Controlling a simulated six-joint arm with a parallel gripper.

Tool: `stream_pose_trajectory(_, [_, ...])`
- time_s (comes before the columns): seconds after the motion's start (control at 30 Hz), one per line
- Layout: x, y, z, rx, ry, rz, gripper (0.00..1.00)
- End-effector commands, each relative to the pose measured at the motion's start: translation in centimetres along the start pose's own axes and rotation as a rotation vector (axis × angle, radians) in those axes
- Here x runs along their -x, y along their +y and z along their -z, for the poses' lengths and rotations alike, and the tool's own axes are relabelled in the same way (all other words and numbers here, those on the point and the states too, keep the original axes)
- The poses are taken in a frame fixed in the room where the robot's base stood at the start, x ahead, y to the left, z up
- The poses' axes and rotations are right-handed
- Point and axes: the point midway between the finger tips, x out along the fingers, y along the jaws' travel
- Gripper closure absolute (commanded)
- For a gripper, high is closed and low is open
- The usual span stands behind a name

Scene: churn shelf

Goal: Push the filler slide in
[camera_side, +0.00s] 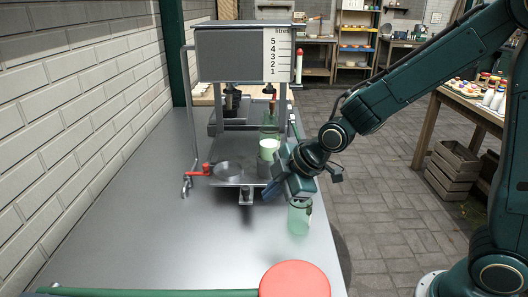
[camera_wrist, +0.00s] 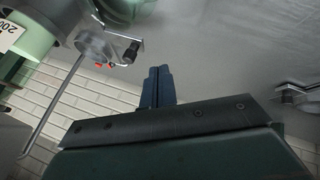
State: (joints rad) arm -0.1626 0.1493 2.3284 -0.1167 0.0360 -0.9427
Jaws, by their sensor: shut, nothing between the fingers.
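The filler stands on the metal bench, with a grey tank (camera_side: 228,55) marked in litres on top. A flat grey slide plate (camera_side: 232,171) with a round recess sticks out at its front. A short dark handle (camera_side: 246,195) hangs at the plate's front edge. My gripper (camera_side: 271,190) is just right of this handle, low over the bench, and looks apart from it. In the wrist view my gripper's two fingers (camera_wrist: 157,86) are together with nothing between them. Whether they touch any part of the slide cannot be told.
A clear green jar (camera_side: 299,218) stands on the bench below my gripper. A red-handled tap (camera_side: 198,170) is at left. A red disc (camera_side: 294,280) is at the front. The left bench (camera_side: 130,220) is clear.

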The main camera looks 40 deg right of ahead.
Motion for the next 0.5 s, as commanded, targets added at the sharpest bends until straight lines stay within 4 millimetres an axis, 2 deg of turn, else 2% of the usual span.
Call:
stream_pose_trajectory(0.4, [-4.3,-0.1,-0.1,0.000,-0.002,0.002,1.00])
stream_pose_trajectory(0.5, [-4.9,1.3,-0.1,-0.002,-0.001,-0.002,1.00])
